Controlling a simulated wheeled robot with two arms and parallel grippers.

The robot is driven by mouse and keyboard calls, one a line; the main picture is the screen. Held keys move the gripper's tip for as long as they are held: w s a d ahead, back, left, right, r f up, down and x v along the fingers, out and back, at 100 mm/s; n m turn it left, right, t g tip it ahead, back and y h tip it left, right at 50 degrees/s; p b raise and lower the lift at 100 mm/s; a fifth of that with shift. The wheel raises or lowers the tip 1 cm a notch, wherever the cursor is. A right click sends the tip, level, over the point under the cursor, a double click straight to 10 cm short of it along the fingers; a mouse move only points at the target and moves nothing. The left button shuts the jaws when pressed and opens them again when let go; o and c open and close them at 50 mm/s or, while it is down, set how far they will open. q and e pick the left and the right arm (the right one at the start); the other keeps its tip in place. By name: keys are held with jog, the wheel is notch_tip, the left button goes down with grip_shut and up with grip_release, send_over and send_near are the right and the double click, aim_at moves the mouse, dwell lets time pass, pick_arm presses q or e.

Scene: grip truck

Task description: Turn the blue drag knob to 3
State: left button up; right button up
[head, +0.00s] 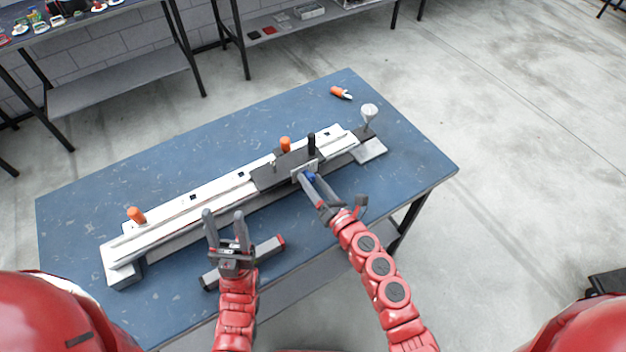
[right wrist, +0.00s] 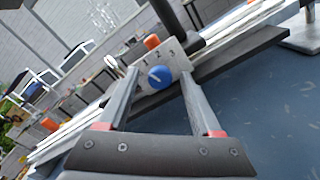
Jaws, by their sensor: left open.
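The blue drag knob (right wrist: 160,77) sits on a pale plate (right wrist: 150,60) marked 1, 2, 3 in the right wrist view. A small pale mark on the knob seems to point toward the left; I cannot tell exactly which number it faces. In the head view the knob (head: 310,176) is partly hidden by my right gripper. My right gripper (head: 309,180) is open, with one finger on each side of the knob and a small gap showing in the wrist view. My left gripper (head: 226,218) is open and empty, in front of the rail's left half.
The knob's plate is on a dark carriage (head: 278,172) on a long white rail (head: 190,210) across the blue table (head: 75,210). A black post and orange handles stand on it. A grey bar (head: 262,256) lies near my left gripper. An orange-handled tool (head: 340,92) lies behind.

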grip_shut()
jog(key=shift+m, duration=0.3)
jog(key=m, duration=0.4)
jog(key=shift+p, duration=0.3)
jog(key=m, duration=0.3)
jog(key=shift+m, duration=0.3)
jog(key=m+p, duration=0.1)
jog(key=m, duration=0.2)
jog(key=m+p, duration=0.1)
jog(key=m, duration=0.3)
jog(key=shift+m, duration=0.3)
